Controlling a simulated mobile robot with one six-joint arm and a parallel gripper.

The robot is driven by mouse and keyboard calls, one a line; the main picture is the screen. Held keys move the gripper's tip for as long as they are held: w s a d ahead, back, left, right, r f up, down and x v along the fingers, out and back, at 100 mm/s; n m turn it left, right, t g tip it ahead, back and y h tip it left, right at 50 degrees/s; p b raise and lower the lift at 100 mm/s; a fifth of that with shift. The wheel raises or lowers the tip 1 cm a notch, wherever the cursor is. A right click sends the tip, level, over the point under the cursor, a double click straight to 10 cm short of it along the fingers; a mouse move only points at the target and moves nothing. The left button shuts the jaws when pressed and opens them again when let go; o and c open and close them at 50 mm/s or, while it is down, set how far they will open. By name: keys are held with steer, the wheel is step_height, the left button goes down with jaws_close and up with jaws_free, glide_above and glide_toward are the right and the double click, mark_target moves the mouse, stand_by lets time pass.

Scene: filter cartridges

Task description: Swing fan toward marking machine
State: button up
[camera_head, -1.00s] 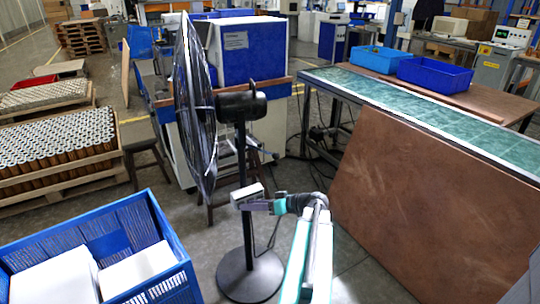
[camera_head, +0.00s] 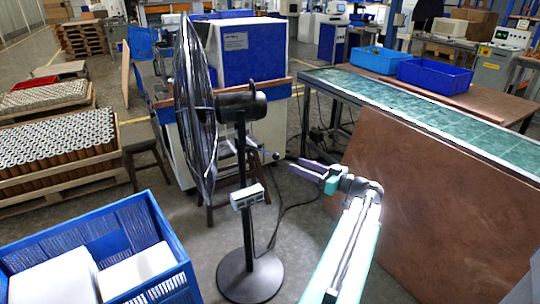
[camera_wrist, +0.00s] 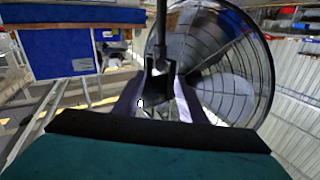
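The pedestal fan (camera_head: 196,110) stands upright on a round black base (camera_head: 250,277), its grille seen nearly edge-on and facing left. Its dark motor housing (camera_head: 241,104) is on the grille's right, and a light control box (camera_head: 247,196) is on its pole. My gripper (camera_head: 297,164) is right of the pole, pointing left, with empty space between. In the wrist view the fingers are apart (camera_wrist: 160,88), with the fan's grille (camera_wrist: 236,70) beyond them. Contact with the fan is not seen. A blue-and-white machine (camera_head: 250,52), apparently the marking machine, stands behind the fan.
A blue crate (camera_head: 165,232) holding white blocks is at front left. A brown board (camera_head: 420,205) leans against the green-topped conveyor table (camera_head: 425,108) at right. Pallets of cartridges (camera_head: 60,145) are at left. A cable runs from the fan across the floor.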

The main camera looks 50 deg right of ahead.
mark_target(270, 154)
steer(key=shift+w, duration=0.1)
steer(key=shift+w+a+p, duration=0.15)
steer(key=shift+w+p, duration=0.55)
steer(key=shift+w, duration=2.7)
steer(key=shift+w+a+p, duration=0.1)
steer(key=shift+w+p, duration=0.55)
steer(key=shift+w, duration=2.75)
jaws_close()
